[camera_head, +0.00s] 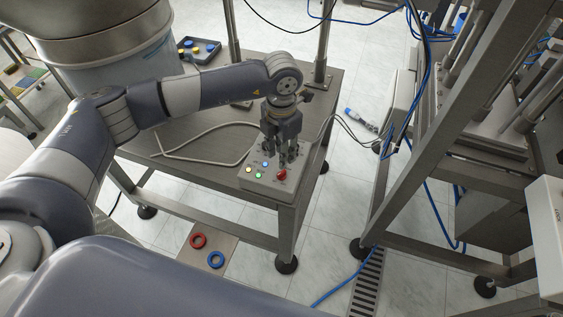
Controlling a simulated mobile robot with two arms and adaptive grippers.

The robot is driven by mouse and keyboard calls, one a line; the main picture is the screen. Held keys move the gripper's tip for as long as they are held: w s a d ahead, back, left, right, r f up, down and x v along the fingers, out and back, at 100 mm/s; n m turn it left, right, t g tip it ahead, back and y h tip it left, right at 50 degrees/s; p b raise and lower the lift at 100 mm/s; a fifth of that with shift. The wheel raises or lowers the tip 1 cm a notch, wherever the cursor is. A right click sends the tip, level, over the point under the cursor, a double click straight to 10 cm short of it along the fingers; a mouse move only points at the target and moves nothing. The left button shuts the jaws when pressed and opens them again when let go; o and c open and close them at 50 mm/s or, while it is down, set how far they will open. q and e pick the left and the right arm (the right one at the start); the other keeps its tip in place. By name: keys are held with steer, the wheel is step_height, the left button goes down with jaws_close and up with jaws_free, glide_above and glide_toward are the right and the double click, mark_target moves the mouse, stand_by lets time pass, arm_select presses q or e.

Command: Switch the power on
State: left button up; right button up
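A light grey control box (262,184) sits on the front right corner of the metal table. Its top carries small coloured lights or buttons in yellow, green and blue, and a red button (281,174) at its right. My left gripper (285,160) points down over the back part of the box, just behind the red button. Its dark fingers hide that part of the box, including any switch there. I cannot tell whether the fingers touch the box or how far apart they are. My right gripper is not in view.
The metal table (215,165) has a grey cable (215,129) lying on it. A large metal drum stands at the upper left near a dark tray (199,48) with coloured caps. A red ring (198,240) and a blue ring (216,260) lie below. Machine framing (415,150) stands at the right.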

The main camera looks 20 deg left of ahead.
arm_select(q)
steer(key=shift+r, duration=2.2)
